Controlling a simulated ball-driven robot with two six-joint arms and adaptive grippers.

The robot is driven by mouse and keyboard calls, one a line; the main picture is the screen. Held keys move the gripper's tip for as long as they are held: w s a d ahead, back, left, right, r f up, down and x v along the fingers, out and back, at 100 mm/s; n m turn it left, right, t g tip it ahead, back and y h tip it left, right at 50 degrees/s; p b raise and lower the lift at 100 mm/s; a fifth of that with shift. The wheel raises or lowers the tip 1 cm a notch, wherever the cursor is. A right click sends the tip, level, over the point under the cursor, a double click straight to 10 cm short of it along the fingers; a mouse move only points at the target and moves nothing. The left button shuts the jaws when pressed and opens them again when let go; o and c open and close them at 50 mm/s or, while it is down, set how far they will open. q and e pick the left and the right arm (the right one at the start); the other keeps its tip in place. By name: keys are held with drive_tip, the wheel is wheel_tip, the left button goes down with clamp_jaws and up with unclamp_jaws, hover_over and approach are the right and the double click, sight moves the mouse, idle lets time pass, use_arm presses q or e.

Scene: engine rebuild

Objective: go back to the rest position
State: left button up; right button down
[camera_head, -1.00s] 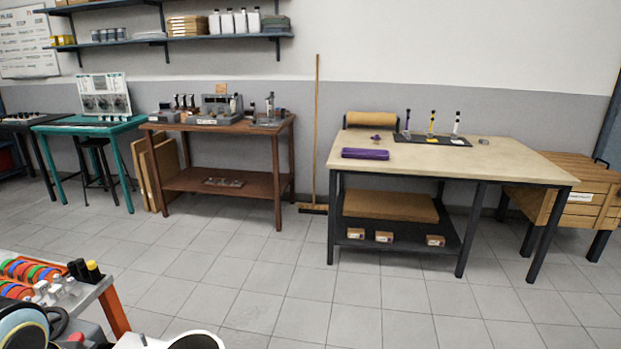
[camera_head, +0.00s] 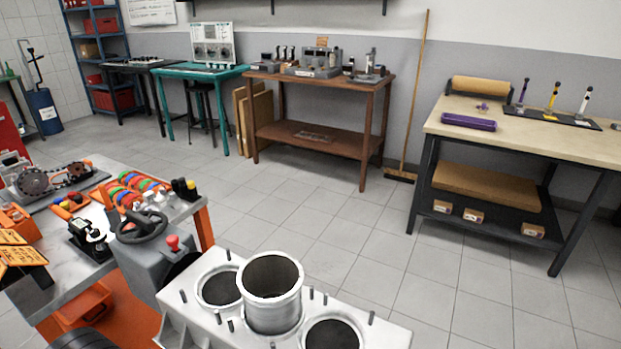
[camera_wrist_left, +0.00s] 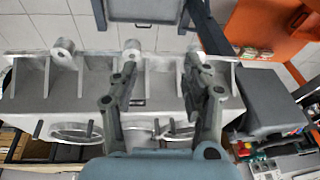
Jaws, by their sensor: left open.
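My left gripper (camera_wrist_left: 160,75) shows in the left wrist view with its two fingers apart and nothing between them. Behind the fingers is the light grey engine block (camera_wrist_left: 65,90), with round bores along its lower side in that view. In the head view the engine block (camera_head: 262,335) is at the bottom centre. A metal cylinder liner (camera_head: 271,312) stands upright at its middle bore, with an open bore on either side. Neither gripper shows in the head view, and my right gripper is in no view.
An orange-framed bench (camera_head: 98,262) with colored rings, a steering wheel-like part and tools stands at left. A brown wooden table (camera_head: 330,82), a teal table (camera_head: 216,73) and a beige-topped workbench (camera_head: 480,125) line the wall. The tiled floor between is clear.

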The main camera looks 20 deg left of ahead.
use_arm(q)
drive_tip(key=s+a+f+b, duration=0.1)
drive_tip(key=s+f+b, duration=0.2)
drive_tip(key=f, duration=0.6)
drive_tip(key=s+f+g+b, duration=0.1)
drive_tip(key=s+f+b, duration=0.15)
drive_tip(key=f, duration=0.75)
drive_tip(key=s+a+f+b, duration=0.1)
drive_tip(key=s+f+b, duration=0.15)
drive_tip(key=f, duration=0.65)
drive_tip(key=s+f+g+b, duration=0.1)
drive_tip(key=s+f+b, duration=0.6)
drive_tip(key=s+f, duration=0.6)
wheel_tip(320, 180, down, 3)
drive_tip(key=shift+s+r, duration=0.2)
drive_tip(key=shift+s, duration=0.15)
